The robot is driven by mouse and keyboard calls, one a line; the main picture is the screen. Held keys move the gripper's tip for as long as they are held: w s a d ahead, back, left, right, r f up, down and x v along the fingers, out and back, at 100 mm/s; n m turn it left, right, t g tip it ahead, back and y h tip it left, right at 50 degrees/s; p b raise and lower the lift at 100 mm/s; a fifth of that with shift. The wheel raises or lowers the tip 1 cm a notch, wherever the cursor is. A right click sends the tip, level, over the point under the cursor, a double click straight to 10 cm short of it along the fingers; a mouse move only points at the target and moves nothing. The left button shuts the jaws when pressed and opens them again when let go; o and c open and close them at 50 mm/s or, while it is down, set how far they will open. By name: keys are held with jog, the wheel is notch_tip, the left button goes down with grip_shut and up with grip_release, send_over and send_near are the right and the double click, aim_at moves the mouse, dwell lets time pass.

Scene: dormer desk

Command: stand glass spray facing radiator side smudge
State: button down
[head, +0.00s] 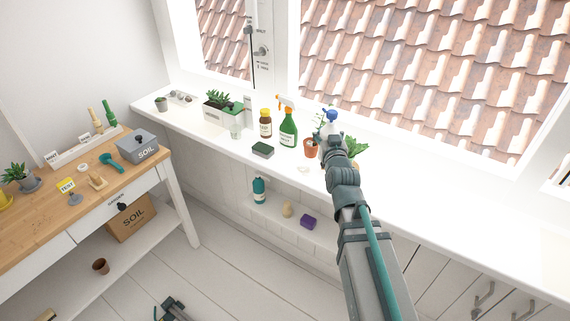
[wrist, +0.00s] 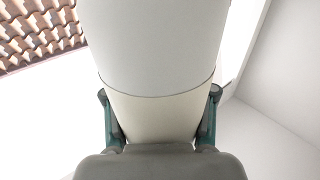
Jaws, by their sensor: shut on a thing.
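A white spray bottle with a blue head (head: 331,115) is at the windowsill, mostly hidden behind my gripper (head: 333,143) in the head view. In the wrist view its pale round body (wrist: 155,55) fills the middle, upright between the two teal fingers of my gripper (wrist: 160,125), which are shut on it. I cannot tell whether its base touches the sill (head: 440,190). The way its nozzle faces is not clear. I cannot make out a smudge on the window glass (head: 430,60).
On the sill left of my gripper stand a terracotta pot (head: 311,148), a green spray bottle (head: 288,131), a brown bottle (head: 265,124), a dark green sponge (head: 262,150) and a planter (head: 222,112). A leafy plant (head: 355,147) is close on the right. The sill farther right is clear.

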jog(key=s+a+f+n+y, duration=0.1)
jog(key=a+f, duration=0.3)
jog(key=a, duration=0.7)
jog(key=shift+s+y, duration=0.15)
jog(key=shift+y, duration=0.45)
jog(key=shift+f, duration=0.1)
jog(key=w+a+f, duration=0.1)
jog(key=w+f, duration=0.3)
jog(key=w+a+f, duration=0.1)
jog(key=w+f, duration=0.3)
jog(key=w, duration=0.1)
jog(key=w+a+f, duration=0.1)
jog(key=w+f, duration=0.3)
jog(key=shift+w+a+f, duration=0.15)
jog(key=shift+w+a, duration=0.1)
jog(key=shift+a, duration=0.15)
jog(key=shift+f, duration=0.15)
jog(key=shift+f+b, duration=0.25)
jog(key=shift+b, duration=0.2)
